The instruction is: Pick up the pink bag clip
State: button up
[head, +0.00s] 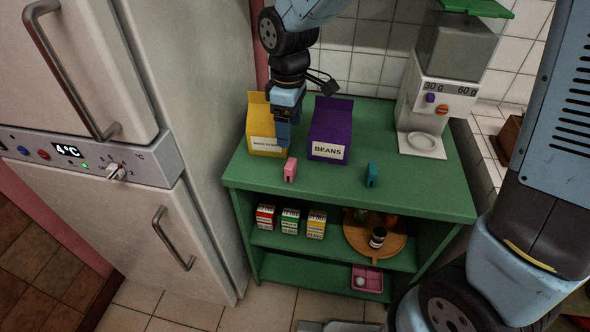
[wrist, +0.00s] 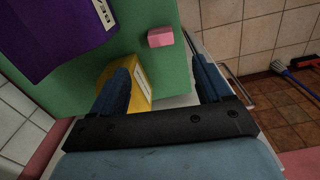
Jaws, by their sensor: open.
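The pink bag clip (head: 290,170) stands on the green shelf top near its front edge, in front of the yellow bag and the purple bag. It also shows in the wrist view (wrist: 160,37), beyond my fingertips and near the shelf edge. My gripper (head: 283,140) is above the shelf top, in front of the yellow bag, behind the clip and apart from it. In the wrist view my gripper (wrist: 162,78) is open, with its two blue fingers spread and the clip outside them. The yellow bag (wrist: 139,92) shows partly between the fingers.
The yellow bag (head: 260,114) is close by my gripper. The purple beans bag (head: 330,130) stands right of it. A teal clip (head: 371,175) stands near the front edge. A dispenser (head: 437,100) is at the right. The fridge (head: 150,90) stands left. Small boxes fill part of the lower shelf.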

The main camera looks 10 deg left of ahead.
aim_at(289, 163)
jog(key=f, duration=1.4)
jog(key=shift+a, duration=0.2)
jog(key=c, duration=1)
jog(key=shift+r, duration=0.1)
